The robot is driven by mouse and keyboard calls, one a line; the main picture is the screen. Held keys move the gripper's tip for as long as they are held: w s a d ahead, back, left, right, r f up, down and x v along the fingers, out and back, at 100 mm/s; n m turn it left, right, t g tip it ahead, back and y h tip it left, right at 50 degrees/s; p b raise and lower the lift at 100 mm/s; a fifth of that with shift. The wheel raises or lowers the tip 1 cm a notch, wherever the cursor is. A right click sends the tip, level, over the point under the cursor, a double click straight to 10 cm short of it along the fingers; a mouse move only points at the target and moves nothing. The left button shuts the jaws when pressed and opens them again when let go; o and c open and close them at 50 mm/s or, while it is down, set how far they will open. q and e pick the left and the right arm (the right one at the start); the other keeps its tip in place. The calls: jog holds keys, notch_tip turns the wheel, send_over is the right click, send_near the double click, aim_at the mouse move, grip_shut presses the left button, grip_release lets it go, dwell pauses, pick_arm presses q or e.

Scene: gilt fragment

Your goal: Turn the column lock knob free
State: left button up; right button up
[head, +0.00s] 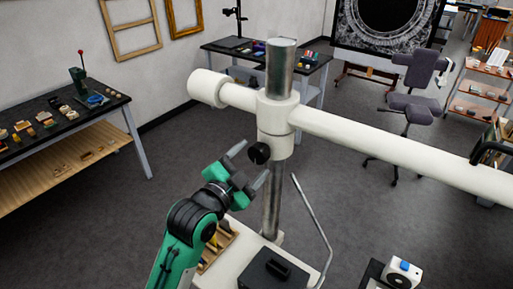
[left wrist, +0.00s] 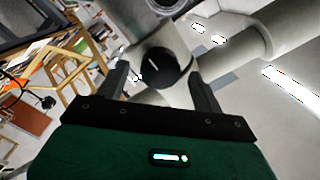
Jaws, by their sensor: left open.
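The black round lock knob (head: 259,153) sticks out of the white collar (head: 276,127) on the upright metal column (head: 271,205). In the left wrist view the knob (left wrist: 165,68) shows face-on, with a pale line across its dark face. My left gripper (head: 251,163) is open just in front of the knob. In the left wrist view its two dark fingers (left wrist: 160,80) stand on either side of the knob, with a visible gap on each side. I cannot tell how deep they reach around it.
A long white horizontal arm (head: 375,142) crosses the column just above the knob. A black box (head: 275,270) and a small tray (head: 216,245) sit on the white bench at the column's foot. A thin bent metal rod (head: 312,225) rises to the right. Side benches stand farther off.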

aim_at(255, 157)
pick_arm(q)
jog(key=shift+p+x, duration=0.45)
jog(key=shift+x, duration=1.1)
jog(key=shift+a, duration=0.1)
jog(key=c, duration=1)
